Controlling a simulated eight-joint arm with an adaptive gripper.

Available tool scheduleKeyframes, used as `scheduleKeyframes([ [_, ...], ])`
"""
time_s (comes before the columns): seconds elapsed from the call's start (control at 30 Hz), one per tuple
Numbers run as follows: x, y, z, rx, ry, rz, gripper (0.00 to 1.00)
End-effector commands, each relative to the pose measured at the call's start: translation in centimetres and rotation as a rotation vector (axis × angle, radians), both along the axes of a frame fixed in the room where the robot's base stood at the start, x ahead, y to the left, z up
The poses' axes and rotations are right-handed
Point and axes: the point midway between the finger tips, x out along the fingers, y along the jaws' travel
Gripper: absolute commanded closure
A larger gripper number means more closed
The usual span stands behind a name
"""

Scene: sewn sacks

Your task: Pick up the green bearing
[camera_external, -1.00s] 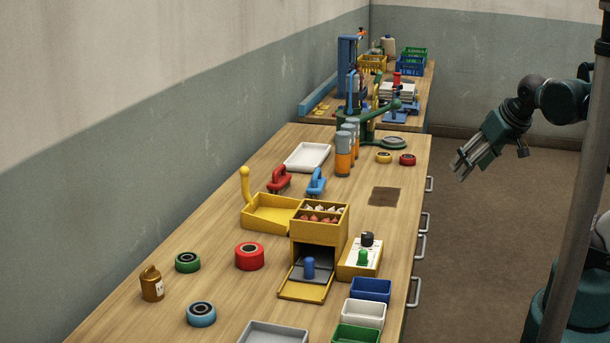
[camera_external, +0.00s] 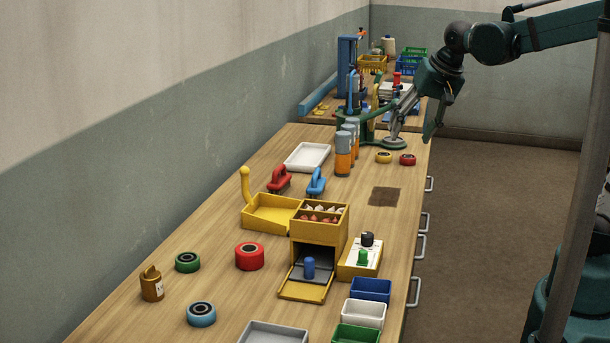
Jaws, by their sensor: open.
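The green bearing (camera_external: 187,262) is a short ring with a dark centre. A light blue bearing (camera_external: 201,314) lies nearer the camera. My gripper (camera_external: 414,138) is at the far right of the bench, above and beyond the small yellow and red rings. It is open and points down, with nothing seen between its fingers. It is far from the green bearing.
A yellow box unit (camera_external: 318,235) with an open flap stands mid-bench. Red (camera_external: 279,180) and blue (camera_external: 316,183) handled tools, orange-grey cylinders (camera_external: 343,154) and a white tray (camera_external: 307,157) stand farther back. Small bins (camera_external: 371,289) line the front right. Bare wood surrounds the green bearing.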

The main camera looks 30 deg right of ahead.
Motion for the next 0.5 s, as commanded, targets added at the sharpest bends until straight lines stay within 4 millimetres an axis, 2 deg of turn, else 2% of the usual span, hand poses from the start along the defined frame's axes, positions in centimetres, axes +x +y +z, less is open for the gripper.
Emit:
scheduleKeyframes([
  [0.2, 2.9, 4.1, 1.2, 0.047, 0.050, -0.070, 0.45],
  [0.5, 6.2, 10.1, 1.9, 0.101, 0.122, -0.176, 0.45],
])
